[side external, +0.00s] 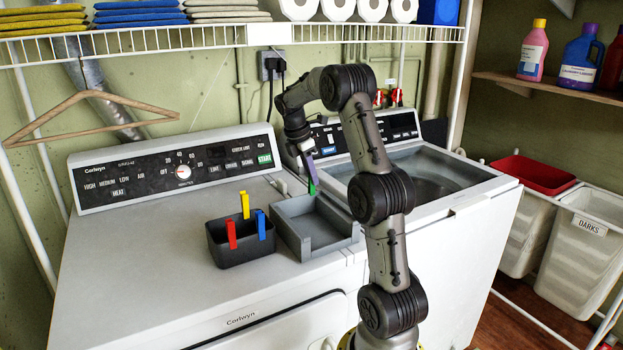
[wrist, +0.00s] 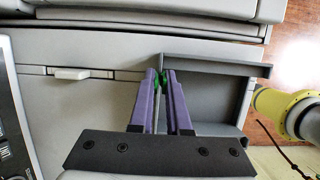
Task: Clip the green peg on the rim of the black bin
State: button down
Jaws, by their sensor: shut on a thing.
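The green peg (side external: 312,188) is held in the purple fingertips of my gripper (side external: 311,177), above the grey tray on the dryer top. In the wrist view only a small green part of the peg (wrist: 162,83) shows between the fingertips; the rest is hidden. The black bin (side external: 243,256) stands on the dryer to the left of the tray and of my gripper. A red peg (side external: 231,235), a yellow peg (side external: 245,205) and a blue peg (side external: 261,225) stand upright at its rim. The bin cannot be made out in the wrist view.
The grey tray (side external: 326,248) sits right beside the bin and looks empty; its wall shows in the wrist view (wrist: 215,70). The dryer's control panel (side external: 175,168) rises behind. An open washer (side external: 470,183) is at the right. The dryer top left of the bin is clear.

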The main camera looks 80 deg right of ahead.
jog(key=shift+r, duration=1.85)
jog(key=shift+r, duration=0.2)
notch_tip(320, 180, up, 7)
jog(key=w+a, duration=1.8)
jog(key=a, duration=0.2)
jog(key=f, duration=0.5)
jog(key=shift+w+a, duration=0.15)
jog(key=shift+a, duration=0.05)
jog(key=shift+f, duration=0.2)
